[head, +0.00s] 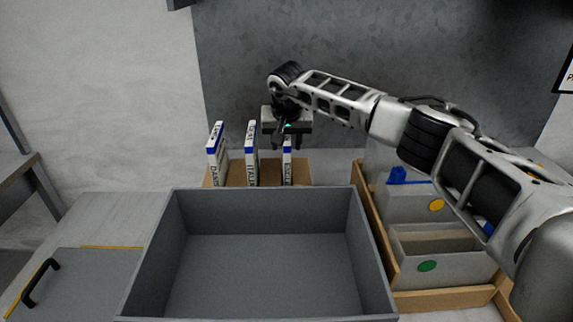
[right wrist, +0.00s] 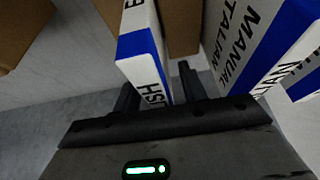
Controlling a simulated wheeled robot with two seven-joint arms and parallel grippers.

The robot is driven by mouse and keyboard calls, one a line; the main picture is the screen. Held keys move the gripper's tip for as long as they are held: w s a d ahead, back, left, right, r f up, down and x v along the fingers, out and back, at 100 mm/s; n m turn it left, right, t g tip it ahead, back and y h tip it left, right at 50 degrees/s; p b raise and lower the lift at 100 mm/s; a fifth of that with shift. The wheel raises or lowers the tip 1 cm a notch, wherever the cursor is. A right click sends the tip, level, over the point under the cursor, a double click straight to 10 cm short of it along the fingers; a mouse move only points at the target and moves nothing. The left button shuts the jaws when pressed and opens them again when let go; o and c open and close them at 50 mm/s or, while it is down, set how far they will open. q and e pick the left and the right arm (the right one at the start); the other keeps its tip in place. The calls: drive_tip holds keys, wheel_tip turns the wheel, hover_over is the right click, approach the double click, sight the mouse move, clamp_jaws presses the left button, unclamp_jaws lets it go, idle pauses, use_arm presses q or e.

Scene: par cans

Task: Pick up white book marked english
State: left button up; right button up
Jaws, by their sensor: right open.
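The white book with a blue band, its spine lettering partly readable as English, is the rightmost of three upright books (head: 287,171) on a brown stand. In the right wrist view this book (right wrist: 141,45) stands between the two fingers, with part of its lettering visible. My right gripper (head: 285,130) reaches down from above over the top of this book. In the right wrist view the gripper (right wrist: 158,90) is open, one finger on each side of the book. I cannot tell whether either finger touches it. My left gripper is not in view.
The white-and-blue Italian manual (head: 251,150) stands just left, and another similar book (head: 216,150) is farther left. A large empty grey bin (head: 270,215) is in front. A wooden rack with grey boxes (head: 445,270) is at right.

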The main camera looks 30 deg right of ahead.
drive_tip(key=shift+f, duration=0.15)
clamp_jaws()
idle(0.4)
